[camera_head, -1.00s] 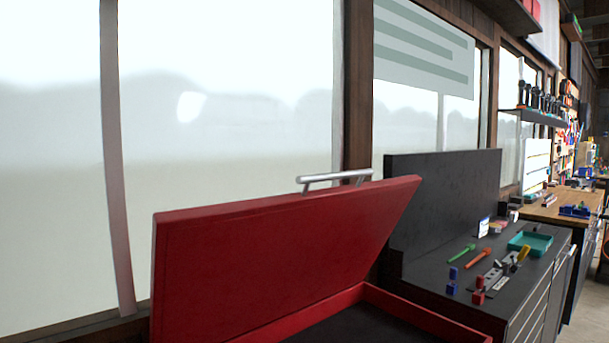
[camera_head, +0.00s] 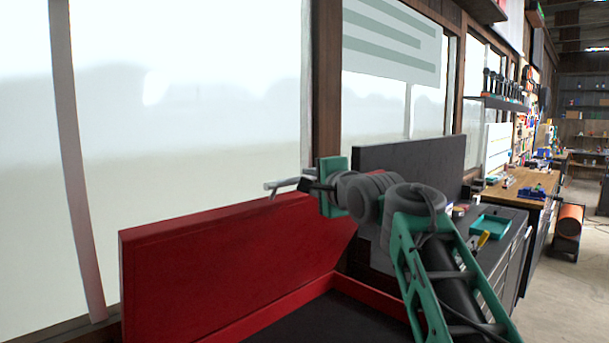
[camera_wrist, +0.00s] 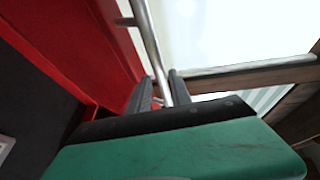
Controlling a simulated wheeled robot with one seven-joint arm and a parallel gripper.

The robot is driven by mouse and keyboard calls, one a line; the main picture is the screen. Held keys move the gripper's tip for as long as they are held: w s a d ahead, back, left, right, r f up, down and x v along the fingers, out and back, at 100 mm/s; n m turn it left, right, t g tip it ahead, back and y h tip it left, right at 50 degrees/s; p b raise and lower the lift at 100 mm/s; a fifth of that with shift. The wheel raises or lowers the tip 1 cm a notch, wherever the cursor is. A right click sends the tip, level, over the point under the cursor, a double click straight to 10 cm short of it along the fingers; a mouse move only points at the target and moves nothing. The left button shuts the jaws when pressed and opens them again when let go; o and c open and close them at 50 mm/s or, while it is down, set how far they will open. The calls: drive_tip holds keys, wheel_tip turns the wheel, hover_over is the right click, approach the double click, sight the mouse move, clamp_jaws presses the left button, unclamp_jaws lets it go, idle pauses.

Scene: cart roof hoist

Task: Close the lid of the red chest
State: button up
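The red chest's lid (camera_head: 230,260) stands raised, a steep red panel hinged over the open chest (camera_head: 365,292). A silver bar handle (camera_head: 285,185) is fixed at the lid's upper edge. My gripper (camera_head: 310,187) is at the right part of this handle, its green body upright beside the lid's top corner. In the wrist view the handle bar (camera_wrist: 150,40) runs between the two dark fingers (camera_wrist: 160,90), which sit close on both sides of it with little gap. My arm hides the lid's upper right corner. The chest's dark inside shows at left in the wrist view.
A grey workbench (camera_head: 480,250) with a dark back panel (camera_head: 410,150) and a teal tray (camera_head: 490,224) stands to the right, partly behind my arm. Windows and a wooden post (camera_head: 327,80) lie behind the lid. Open floor (camera_head: 575,270) shows at far right.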

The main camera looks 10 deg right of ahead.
drive_tip(key=p+x, duration=0.1)
drive_tip(key=x, duration=0.3)
drive_tip(key=shift+w, duration=0.2)
drive_tip(key=shift+c, duration=0.6)
clamp_jaws()
drive_tip(key=shift+s, duration=0.1)
idle(0.5)
